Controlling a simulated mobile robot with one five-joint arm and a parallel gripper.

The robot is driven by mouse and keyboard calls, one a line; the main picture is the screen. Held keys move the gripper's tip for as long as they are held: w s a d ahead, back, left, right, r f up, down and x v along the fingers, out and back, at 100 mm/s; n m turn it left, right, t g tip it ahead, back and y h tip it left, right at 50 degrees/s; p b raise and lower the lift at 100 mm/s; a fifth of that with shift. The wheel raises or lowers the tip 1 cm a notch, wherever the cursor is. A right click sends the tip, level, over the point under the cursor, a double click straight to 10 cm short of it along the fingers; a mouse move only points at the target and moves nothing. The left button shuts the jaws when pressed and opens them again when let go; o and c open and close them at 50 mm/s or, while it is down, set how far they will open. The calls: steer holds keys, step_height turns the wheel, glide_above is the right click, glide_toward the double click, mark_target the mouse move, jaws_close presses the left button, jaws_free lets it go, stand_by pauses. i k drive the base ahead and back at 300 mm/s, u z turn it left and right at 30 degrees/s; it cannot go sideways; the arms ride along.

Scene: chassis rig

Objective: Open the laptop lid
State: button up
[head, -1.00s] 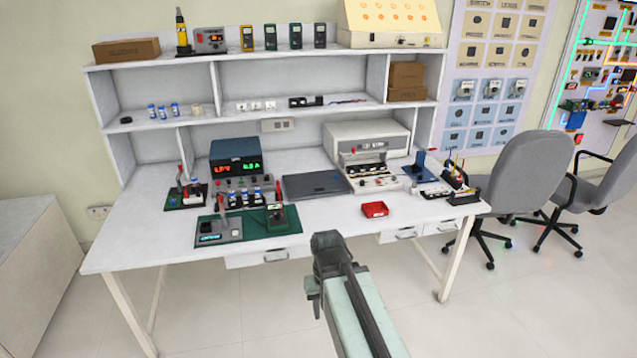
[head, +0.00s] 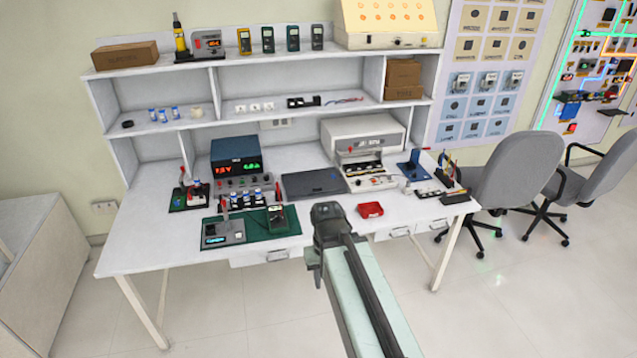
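The laptop (head: 313,184) is a flat dark grey slab with its lid closed. It lies on the white workbench (head: 180,250), between the power supply and the white instrument. My gripper (head: 318,270) is at the end of my arm in front of the bench's front edge, to the near side of the laptop and apart from it. Its fingers point away from the camera and are small and dark, so I cannot tell whether they are open.
A green mat (head: 262,228) with tools lies left of the laptop. A power supply (head: 237,160) stands behind left, and a white instrument (head: 365,135) behind right. A red tray (head: 370,210) sits near the front edge. Chairs (head: 508,170) stand at right.

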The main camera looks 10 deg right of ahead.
mark_target(307, 182)
steer(key=z, duration=0.2)
steer(key=i, duration=1.3)
steer(key=u, duration=0.4)
steer(key=i, duration=1.15)
steer(key=u, duration=0.95)
steer(key=k, duration=0.75)
steer(key=u, duration=0.15)
steer(key=i, duration=0.8)
steer(key=z, duration=0.15)
steer(key=k, duration=0.65)
steer(key=u, duration=0.3)
steer(key=i, duration=0.65)
steer(key=z, duration=0.2)
